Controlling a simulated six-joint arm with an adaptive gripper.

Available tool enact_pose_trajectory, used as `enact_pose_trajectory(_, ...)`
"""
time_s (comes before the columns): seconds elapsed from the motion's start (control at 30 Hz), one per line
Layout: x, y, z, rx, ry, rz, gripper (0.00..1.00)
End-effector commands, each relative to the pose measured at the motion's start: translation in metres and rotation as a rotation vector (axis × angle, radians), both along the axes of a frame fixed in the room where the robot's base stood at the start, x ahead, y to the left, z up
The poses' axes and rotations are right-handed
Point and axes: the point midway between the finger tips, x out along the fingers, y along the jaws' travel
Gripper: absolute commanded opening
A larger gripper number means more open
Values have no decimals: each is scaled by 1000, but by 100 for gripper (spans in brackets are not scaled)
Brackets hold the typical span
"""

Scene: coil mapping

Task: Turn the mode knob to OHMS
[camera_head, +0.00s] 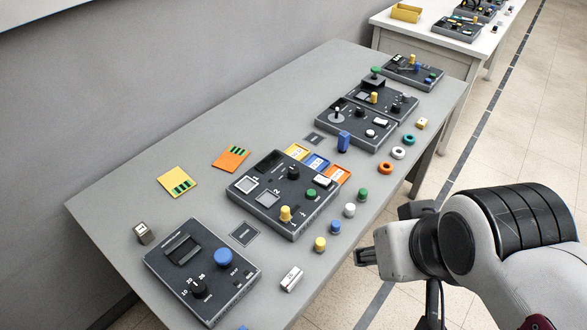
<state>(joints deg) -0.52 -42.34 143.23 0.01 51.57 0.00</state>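Several dark control boxes stand on the grey table. The middle box (262,210) has a black knob (293,172) near its back edge, a yellow knob (286,213) and a green button (310,194). The near box (165,268) has a black pointer knob (198,288) with small numbers around it and a large blue button (223,257). I cannot read the word OHMS on any box, nor tell which knob is the mode knob. My gripper (364,257) is beyond the table's right edge, apart from every box. Its fingers are too unclear to tell whether they are open.
Loose coloured pegs, a yellow card (178,181) and an orange card (230,159) lie around the middle box. More boxes stand farther back. The table's left side (115,200) is clear.

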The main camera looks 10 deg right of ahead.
Motion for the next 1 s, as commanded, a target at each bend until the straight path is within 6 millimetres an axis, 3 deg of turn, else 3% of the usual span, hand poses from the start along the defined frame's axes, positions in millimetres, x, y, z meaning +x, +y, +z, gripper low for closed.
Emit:
enact_pose_trajectory(0.47,23,11,-29,-12,165,51,39)
enact_pose_trajectory(1.0,88,23,-53,-55,282,90,39)
